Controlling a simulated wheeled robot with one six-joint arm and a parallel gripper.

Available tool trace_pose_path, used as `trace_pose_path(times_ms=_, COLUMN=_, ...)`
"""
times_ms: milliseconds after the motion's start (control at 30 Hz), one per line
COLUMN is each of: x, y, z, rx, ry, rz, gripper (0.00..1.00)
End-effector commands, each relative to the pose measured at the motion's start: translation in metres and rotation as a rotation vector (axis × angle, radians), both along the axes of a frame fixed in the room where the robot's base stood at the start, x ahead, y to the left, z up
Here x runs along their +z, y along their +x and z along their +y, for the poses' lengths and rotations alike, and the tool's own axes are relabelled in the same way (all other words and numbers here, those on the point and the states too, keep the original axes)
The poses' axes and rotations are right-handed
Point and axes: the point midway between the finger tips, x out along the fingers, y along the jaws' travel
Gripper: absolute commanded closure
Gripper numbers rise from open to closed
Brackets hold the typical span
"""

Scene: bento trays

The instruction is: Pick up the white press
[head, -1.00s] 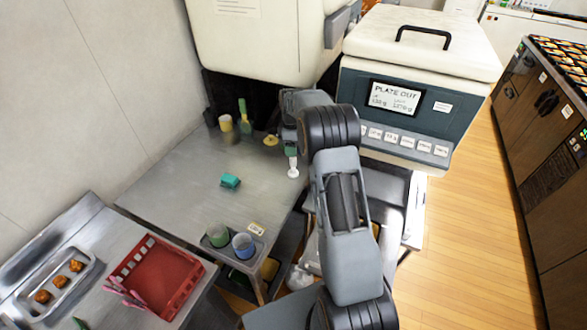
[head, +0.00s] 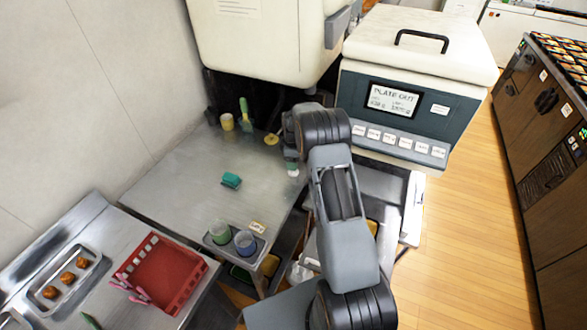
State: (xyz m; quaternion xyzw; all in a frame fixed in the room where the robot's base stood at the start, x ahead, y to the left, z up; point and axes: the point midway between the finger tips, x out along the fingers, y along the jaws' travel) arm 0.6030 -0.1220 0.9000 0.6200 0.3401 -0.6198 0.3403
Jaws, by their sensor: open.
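The white press (head: 293,173) stands on the metal counter, near its right edge. Only its lower part shows; its handle is hidden by my gripper. My gripper (head: 291,162) points down over the press from above, its fingers at the height of the handle. It is open. The fingers are small and dark here, so I cannot tell whether they touch the press.
A yellow round-based tool (head: 271,139) stands just left of my gripper. A yellow cup (head: 227,122), a green-handled brush (head: 245,115) and a teal sponge (head: 231,180) are farther left. The labelled machine (head: 408,105) rises close on the right.

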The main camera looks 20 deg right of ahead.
Motion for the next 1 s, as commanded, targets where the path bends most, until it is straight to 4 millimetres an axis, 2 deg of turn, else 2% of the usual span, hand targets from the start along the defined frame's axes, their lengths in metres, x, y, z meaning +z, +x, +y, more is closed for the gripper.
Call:
trace_pose_path(times_ms=67, x=0.0001, y=0.0000, z=0.0000, rx=0.000, ry=0.000, rz=0.000, gripper=0.42)
trace_pose_path(times_ms=667, x=0.0006, y=0.0001, z=0.0001, rx=0.000, ry=0.000, rz=0.000, gripper=1.00)
trace_pose_path(times_ms=1000, x=0.0012, y=0.0003, z=0.0001, rx=0.000, ry=-0.001, rz=-0.001, gripper=1.00)
